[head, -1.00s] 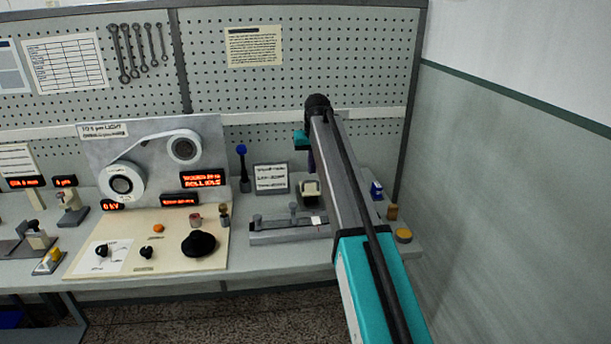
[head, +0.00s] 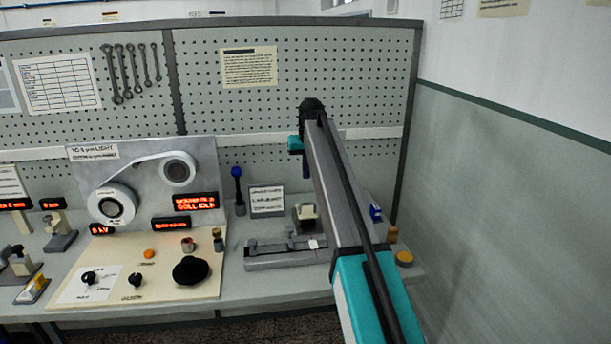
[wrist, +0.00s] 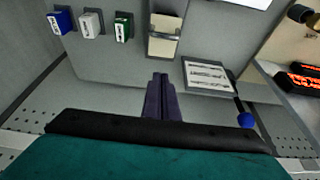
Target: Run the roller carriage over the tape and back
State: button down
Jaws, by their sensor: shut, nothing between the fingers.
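My gripper (head: 306,166) hangs above the back right of the bench. In the wrist view its dark fingers (wrist: 162,82) are together with nothing between them. A low grey rail (head: 290,262) lies on the bench at the front, left of my arm, with small upright parts and a white piece (head: 314,244) on it. Which part is the roller carriage, and any tape on it, I cannot tell. A cream block in a dark holder (head: 306,212) stands behind the rail, below my gripper. It also shows in the wrist view (wrist: 163,38), with a metal bar across it, apart from the fingertips.
A panel with two white reels (head: 114,204) and red readouts (head: 196,202) stands left. A blue-knobbed lever (head: 237,172) and a small sign (head: 267,200) stand behind the rail. Blue (wrist: 60,22), white (wrist: 91,23) and green (wrist: 123,27) blocks stand near the cream block.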

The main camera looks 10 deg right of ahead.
jog(key=p, duration=0.2)
send_over(307, 212)
jog(key=w, duration=0.4)
notch_tip(307, 212, down, 8)
jog(key=shift+w+f, duration=0.1)
jog(key=shift+s+f+p, duration=0.25)
jog(key=shift+s+p, duration=0.05)
jog(key=shift+s, duration=0.7)
jog(key=shift+s+f+p, duration=0.2)
jog(key=shift+s+p, duration=0.1)
jog(key=shift+s, duration=0.7)
jog(key=shift+s, duration=0.1)
jog(key=s, duration=1.5)
jog(key=shift+s+p, duration=0.25)
jog(key=shift+p, duration=0.05)
jog(key=shift+f, duration=0.15)
